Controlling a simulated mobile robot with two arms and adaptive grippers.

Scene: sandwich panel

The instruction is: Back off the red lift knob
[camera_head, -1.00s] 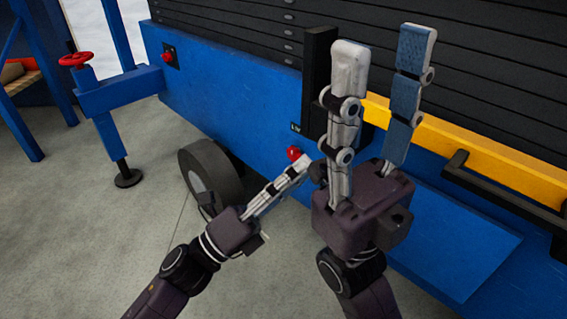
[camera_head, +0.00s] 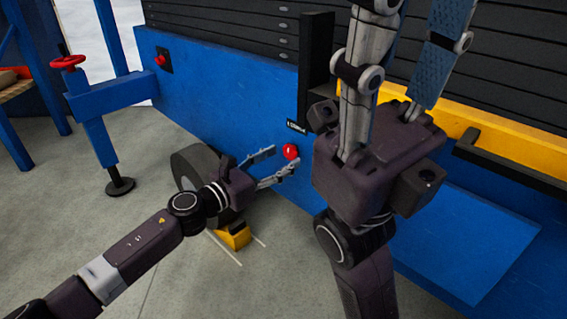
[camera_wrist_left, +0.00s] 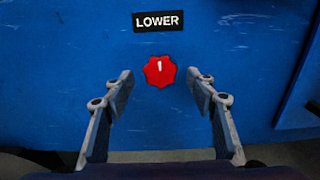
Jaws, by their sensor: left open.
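A red lobed knob (camera_head: 291,151) with a white mark sits on the blue panel, and it also shows in the left wrist view (camera_wrist_left: 159,71). A black plate reading LOWER (camera_wrist_left: 158,21) is above it. My left gripper (camera_head: 280,157) is open in front of the panel. In the left wrist view its two fingertips (camera_wrist_left: 159,76) stand on either side of the knob, with visible gaps; contact is not seen. My right gripper (camera_head: 411,40) is near the camera at right, its fingers spread apart and pointing up, with the tips cut off by the frame.
A red handwheel (camera_head: 67,62) tops a blue stand at left. Another red knob (camera_head: 160,60) is on the panel's upper left. A yellow beam (camera_head: 462,133) and black handle (camera_head: 510,165) are at right.

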